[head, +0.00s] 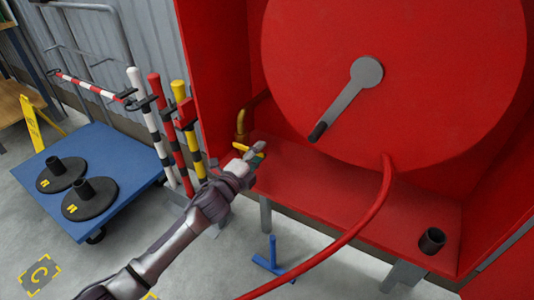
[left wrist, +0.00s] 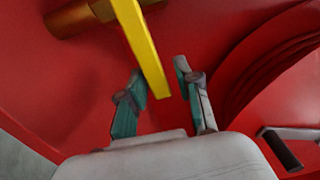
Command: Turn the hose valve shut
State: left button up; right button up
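The hose valve is a yellow lever (head: 242,147) on a brass pipe (head: 243,120) at the left inside the red cabinet. My left gripper (head: 257,151) is beside the lever, just above the cabinet's bottom shelf. In the left wrist view the yellow lever (left wrist: 141,45) hangs down from the brass pipe (left wrist: 75,18). Its free end lies between the tips of my left gripper (left wrist: 158,80), with a gap to the right finger; contact on the left is hard to tell. The fingers are apart. My right gripper is not in view.
A large red hose reel (head: 430,80) with a grey crank (head: 345,98) fills the cabinet. A red hose (head: 350,230) runs down across the front. A black cup-like part (head: 432,240) stands on the shelf. Striped posts (head: 186,125) and a blue cart (head: 125,160) stand left.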

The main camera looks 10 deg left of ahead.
pick_arm(q)
jog(key=shift+o, duration=0.2)
jog(key=shift+s+d+f, duration=0.1)
jog(key=shift+d+f, duration=0.05)
jog(key=shift+d, duration=0.05)
jog(key=shift+s+a, duration=0.1)
jog(key=shift+s, duration=0.15)
jog(key=v, duration=1.1)
jog(key=shift+s+r, duration=0.25)
jog(key=shift+a+f, duration=0.1)
